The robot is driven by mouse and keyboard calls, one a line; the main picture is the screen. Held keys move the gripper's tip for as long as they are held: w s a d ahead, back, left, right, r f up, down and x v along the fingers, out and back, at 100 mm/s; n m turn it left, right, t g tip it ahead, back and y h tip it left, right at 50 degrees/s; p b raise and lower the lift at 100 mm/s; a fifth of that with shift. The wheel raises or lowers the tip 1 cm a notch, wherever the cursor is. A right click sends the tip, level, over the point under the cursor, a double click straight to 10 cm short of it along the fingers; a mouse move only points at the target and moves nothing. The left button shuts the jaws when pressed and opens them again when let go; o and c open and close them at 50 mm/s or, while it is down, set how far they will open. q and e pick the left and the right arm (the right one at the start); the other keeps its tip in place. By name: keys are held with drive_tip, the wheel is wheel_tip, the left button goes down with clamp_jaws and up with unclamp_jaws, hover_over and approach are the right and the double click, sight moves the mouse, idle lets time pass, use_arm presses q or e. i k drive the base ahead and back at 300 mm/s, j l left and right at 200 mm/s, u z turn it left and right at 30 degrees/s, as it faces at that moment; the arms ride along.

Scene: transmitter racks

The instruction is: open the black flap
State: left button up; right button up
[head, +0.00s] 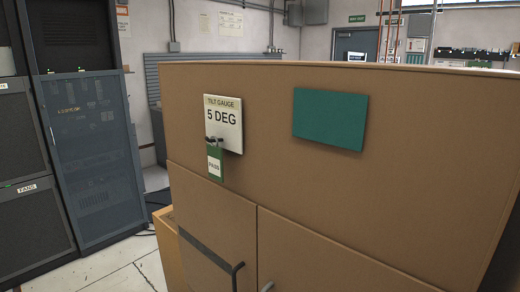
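I cannot make out a black flap in the head view. A large brown cabinet (400,205) fills the middle and right, close to me. Neither of my grippers is in view.
The cabinet bears a white tilt gauge plate (224,115) reading "5 DEG", a hanging green PASS tag (215,164) and a teal panel (330,119). Dark racks (92,150) stand at the left. Pale floor (128,270) shows between racks and cabinet. A door (355,45) is at the back.

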sight(216, 226)
drive_tip(key=j+z, duration=0.15)
drive_tip(key=j, duration=1.45)
